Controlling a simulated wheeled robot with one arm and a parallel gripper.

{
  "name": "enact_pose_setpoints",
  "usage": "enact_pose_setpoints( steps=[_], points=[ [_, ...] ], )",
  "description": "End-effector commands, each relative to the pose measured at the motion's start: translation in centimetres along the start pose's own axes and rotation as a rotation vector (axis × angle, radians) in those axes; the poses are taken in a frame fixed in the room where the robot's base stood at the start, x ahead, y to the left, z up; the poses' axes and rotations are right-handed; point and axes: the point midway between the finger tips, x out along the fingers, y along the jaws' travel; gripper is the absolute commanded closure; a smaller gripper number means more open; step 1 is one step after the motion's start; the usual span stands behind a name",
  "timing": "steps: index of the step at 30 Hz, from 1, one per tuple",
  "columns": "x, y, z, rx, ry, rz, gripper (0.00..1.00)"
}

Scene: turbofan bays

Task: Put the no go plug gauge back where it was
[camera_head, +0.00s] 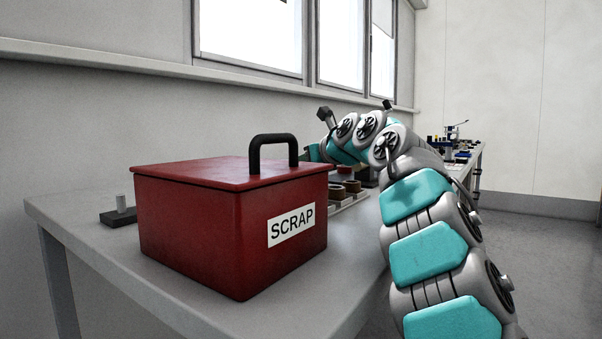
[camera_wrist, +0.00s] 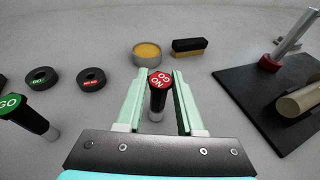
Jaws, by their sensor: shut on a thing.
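The no go plug gauge (camera_wrist: 157,98) has a red cap lettered NO GO, a black handle and a bright metal lower end. It is in the middle of the wrist view, roughly upright between the pale green fingers of my gripper (camera_wrist: 157,76). The gripper is shut on it. I cannot tell whether its lower end touches the bench. A plug gauge with a green GO cap (camera_wrist: 10,104) is at the left edge of the wrist view. In the head view my arm reaches along the bench; the gripper and the held gauge are hidden there.
Black rings marked GO (camera_wrist: 42,77) and NO GO (camera_wrist: 91,79) lie left. A tin of yellow material (camera_wrist: 147,51) and a brush (camera_wrist: 190,46) lie beyond. A black base with a fixture (camera_wrist: 265,92) is right. In the head view, a red SCRAP box (camera_head: 215,225) stands in front.

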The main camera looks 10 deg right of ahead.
Motion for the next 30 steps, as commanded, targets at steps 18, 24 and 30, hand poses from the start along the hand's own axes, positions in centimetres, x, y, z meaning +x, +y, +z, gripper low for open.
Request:
enact_pose_setpoints(
  steps=[18, 24, 30],
  points=[
    [0.05, -0.02, -0.28, -0.001, -0.001, 0.0, 0.4],
    [0.05, -0.01, -0.28, -0.001, -0.001, 0.0, 0.34],
    [-0.14, 0.02, 0.34, -0.001, -0.002, 0.0, 0.34]
  ],
)
